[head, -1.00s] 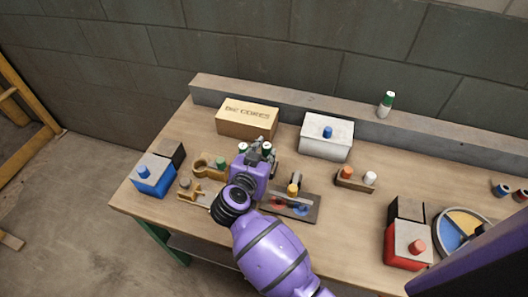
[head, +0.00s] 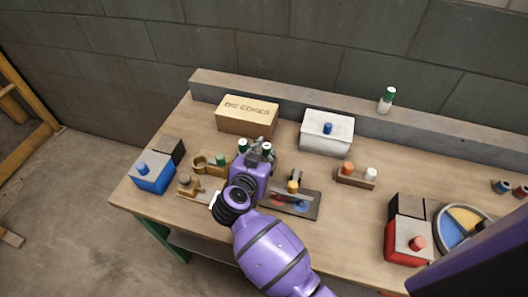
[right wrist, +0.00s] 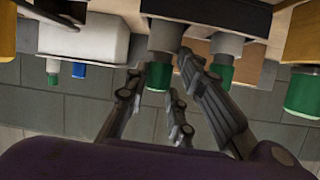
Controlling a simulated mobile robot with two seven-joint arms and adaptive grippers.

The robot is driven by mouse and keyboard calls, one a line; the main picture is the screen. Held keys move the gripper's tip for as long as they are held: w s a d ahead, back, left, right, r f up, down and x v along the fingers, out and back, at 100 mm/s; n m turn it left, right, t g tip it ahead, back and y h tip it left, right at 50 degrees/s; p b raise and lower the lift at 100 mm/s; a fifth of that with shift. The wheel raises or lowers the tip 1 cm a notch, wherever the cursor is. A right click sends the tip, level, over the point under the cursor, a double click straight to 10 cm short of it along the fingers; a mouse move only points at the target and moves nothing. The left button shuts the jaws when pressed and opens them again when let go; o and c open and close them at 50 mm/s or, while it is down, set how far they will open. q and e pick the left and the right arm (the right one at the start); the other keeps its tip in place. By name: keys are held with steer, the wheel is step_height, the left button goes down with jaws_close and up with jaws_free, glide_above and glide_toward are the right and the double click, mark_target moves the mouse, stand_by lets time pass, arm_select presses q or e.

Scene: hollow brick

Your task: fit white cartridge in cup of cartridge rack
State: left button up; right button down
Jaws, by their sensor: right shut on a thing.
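My right gripper (head: 262,149) is shut on a green-capped white cartridge (right wrist: 158,76), which lies between its fingers in the right wrist view. The cartridge's cap also shows in the head view (head: 266,147). In the right wrist view, which looks upside down, a dark grey cup (right wrist: 166,36) is right at the cartridge's body. I cannot tell if it is fully seated. A second green-capped cartridge (right wrist: 226,60) stands beside it, with its cap in the head view (head: 243,145). The rack is mostly hidden behind my gripper. My left gripper is not in view.
A cardboard box (head: 247,116) and a white box (head: 326,132) stand behind. A small wooden block (head: 356,181) holds orange and white pegs. A grey tray (head: 309,207) lies right of my gripper.

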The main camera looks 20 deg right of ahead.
steer(key=shift+f, duration=0.4)
steer(key=c, duration=1.4)
jaws_free()
steer(key=v, duration=1.2)
steer(key=shift+r, duration=0.1)
